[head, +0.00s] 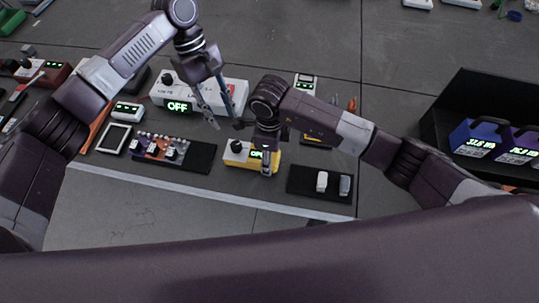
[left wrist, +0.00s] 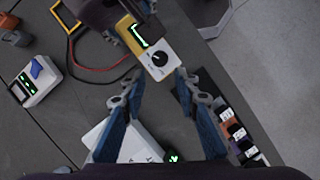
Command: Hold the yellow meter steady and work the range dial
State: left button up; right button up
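The yellow meter (head: 236,158) lies at the front middle of the work area, with a white face, a black dial and a lit green display. In the left wrist view the meter (left wrist: 137,42) is ahead of my left fingers, its dial (left wrist: 159,58) turned toward them. My left gripper (head: 227,124) is open and empty, above and behind the meter; its blue fingers also show wide apart in the left wrist view (left wrist: 159,74). My right gripper (head: 266,148) is over the right end of the meter, covering part of it. Its fingertips are hidden, so its grip is unclear.
A white power supply (head: 235,87) reading OFF stands behind the meter. A dark tray (head: 200,160) with small parts lies left, and another black tray (head: 333,193) with two light pieces lies right. Red and black leads (left wrist: 95,72) run beside the meter. A black bin (head: 440,128) stands far right.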

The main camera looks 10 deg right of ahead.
aim_at(235, 144)
pick_arm(q)
jog(key=shift+o, duration=0.3)
jog(key=shift+o, duration=1.2)
jog(key=s+f+m, duration=0.1)
jog(key=f+m, duration=0.2)
jog(key=m, duration=0.7)
jog(key=s+d+f+m+h, duration=0.1)
jog(key=f+m, duration=0.2)
jog(key=m, duration=0.8)
jog(key=s+d+f+m, duration=0.1)
jog(key=f+m, duration=0.2)
jog(key=m, duration=0.8)
jog(key=shift+f+t+h, duration=0.15)
jog(key=shift+t+h, duration=0.15)
